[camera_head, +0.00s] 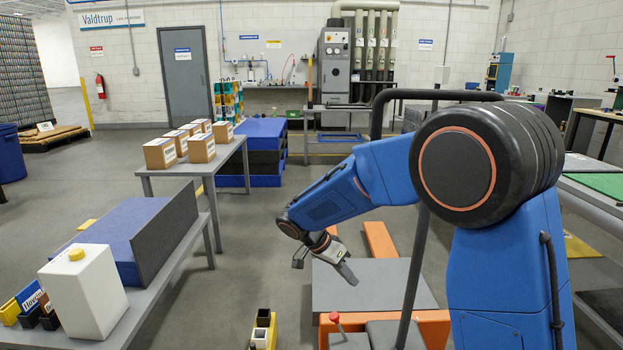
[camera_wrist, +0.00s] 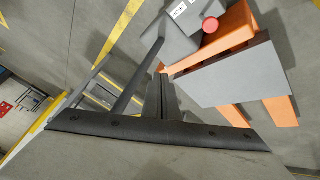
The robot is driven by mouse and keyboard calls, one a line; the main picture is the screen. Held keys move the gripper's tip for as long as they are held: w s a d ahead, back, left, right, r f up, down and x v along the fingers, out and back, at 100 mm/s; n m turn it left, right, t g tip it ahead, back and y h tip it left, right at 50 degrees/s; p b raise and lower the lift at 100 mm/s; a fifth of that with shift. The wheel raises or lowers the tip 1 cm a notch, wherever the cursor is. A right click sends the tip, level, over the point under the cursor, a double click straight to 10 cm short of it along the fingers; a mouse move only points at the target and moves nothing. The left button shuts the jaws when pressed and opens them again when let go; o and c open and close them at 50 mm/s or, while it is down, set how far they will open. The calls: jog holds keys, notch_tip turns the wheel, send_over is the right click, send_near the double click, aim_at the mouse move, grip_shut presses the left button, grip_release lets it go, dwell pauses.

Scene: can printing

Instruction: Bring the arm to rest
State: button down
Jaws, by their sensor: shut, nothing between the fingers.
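My blue arm (camera_head: 335,200) reaches from the right of the head view toward the middle, bent down at the wrist. My gripper (camera_head: 348,272) is at its end, pointing down and to the right, shut and with nothing in it. It hangs in the air in front of a grey platform (camera_head: 330,290) with orange legs; I cannot tell the exact gap.
A table (camera_head: 200,170) with several cardboard boxes (camera_head: 160,153) stands left. A nearer table (camera_head: 110,325) holds a blue block (camera_head: 120,235) and a white jug (camera_head: 82,290). A green-topped table (camera_head: 600,184) is right. A red knob shows in the wrist view (camera_wrist: 210,25).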

jog(key=s+d+r+n+y, duration=0.4)
jog(key=s+d+r, duration=0.6)
jog(key=s+d, duration=0.4)
jog(key=s+d+n+t+y, duration=0.3)
jog(key=s+n, duration=0.3)
jog(key=s, duration=1.3)
jog(key=shift+s+d+f+t, duration=0.2)
jog(key=shift+d+t, duration=0.2)
jog(key=shift+d, duration=0.15)
